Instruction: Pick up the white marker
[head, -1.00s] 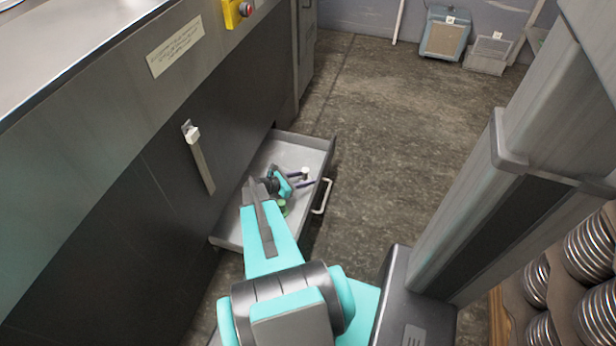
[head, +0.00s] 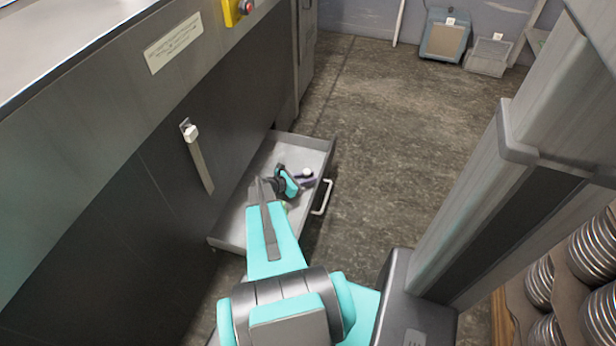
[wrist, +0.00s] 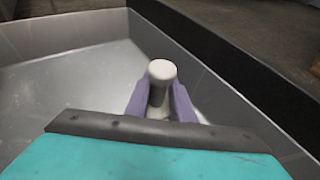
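The white marker (wrist: 162,72) is a short white cylinder in the wrist view, with its round top end upward between my purple fingers. In the head view its white end (head: 308,173) shows near the front right part of the open grey drawer (head: 300,148). My gripper (wrist: 160,103) has one finger on each side of the marker. The fingers appear closed against its body, with no clear gap. It also shows in the head view (head: 308,181). The marker's lower end is hidden, so I cannot tell whether it touches the drawer floor.
The drawer has raised walls and a white handle (head: 322,197). The dark cabinet (head: 150,190) stands left. Open floor (head: 400,130) lies to the right. Several stacked round metal pans (head: 590,245) are at the lower right.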

